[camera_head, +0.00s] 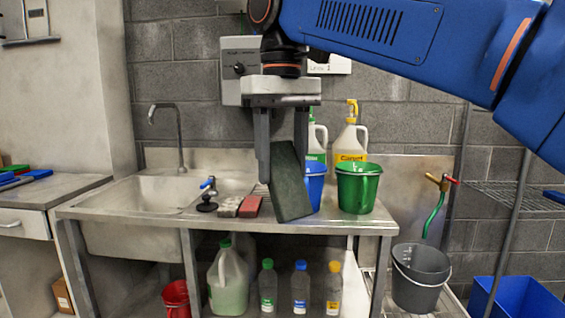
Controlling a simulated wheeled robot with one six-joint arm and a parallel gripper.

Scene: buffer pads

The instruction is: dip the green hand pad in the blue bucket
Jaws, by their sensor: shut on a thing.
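My gripper (282,160) points down over the sink counter and is shut on the green hand pad (289,190). The pad is a dark green slab that hangs tilted below the fingers. Its lower end is in front of the counter's front area in the picture; whether it touches the counter I cannot tell. The blue bucket (316,186) stands on the counter just right of the pad and is partly hidden behind it. The pad appears outside the bucket, in front and to its left.
A green bucket (358,188) stands right of the blue one, with jugs (350,144) behind. A red pad (250,206), a pale pad (230,206) and a sink (150,190) lie left.

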